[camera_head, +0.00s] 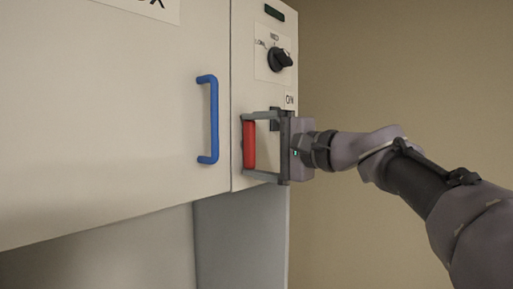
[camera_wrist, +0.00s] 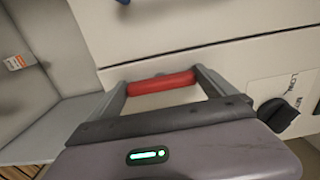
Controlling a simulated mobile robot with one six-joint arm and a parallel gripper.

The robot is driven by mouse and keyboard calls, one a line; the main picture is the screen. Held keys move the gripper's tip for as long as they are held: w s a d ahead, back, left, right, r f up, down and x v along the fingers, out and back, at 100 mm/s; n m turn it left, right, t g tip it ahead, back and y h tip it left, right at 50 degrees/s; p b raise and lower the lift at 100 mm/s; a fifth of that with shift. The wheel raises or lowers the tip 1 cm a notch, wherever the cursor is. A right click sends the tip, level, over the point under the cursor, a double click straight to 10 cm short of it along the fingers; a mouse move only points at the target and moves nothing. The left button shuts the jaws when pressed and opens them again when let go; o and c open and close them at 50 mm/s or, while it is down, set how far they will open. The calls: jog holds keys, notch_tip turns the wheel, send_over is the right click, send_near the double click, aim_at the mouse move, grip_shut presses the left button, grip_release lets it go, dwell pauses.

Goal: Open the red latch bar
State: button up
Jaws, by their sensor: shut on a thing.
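The red latch bar (camera_head: 249,145) stands upright on the narrow right panel of the cream cabinet, at its lower left. My gripper (camera_head: 247,146) is at the bar, with one finger above and one below it. The fingers are shut on the bar's two ends. In the wrist view the red bar (camera_wrist: 161,84) spans between my gripper's fingertips (camera_wrist: 160,85). How the bar is fixed to the panel is hidden.
A blue handle (camera_head: 213,120) stands out from the wide door, left of the bar. A black rotary knob (camera_head: 279,59) sits on the panel above my gripper. The cabinet's right edge is close by, with a bare wall beyond. Below the door is a recess.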

jog(key=o, duration=1)
jog(key=v, duration=1.7)
jog(key=shift+s+d, duration=0.15)
jog(key=shift+s, duration=0.05)
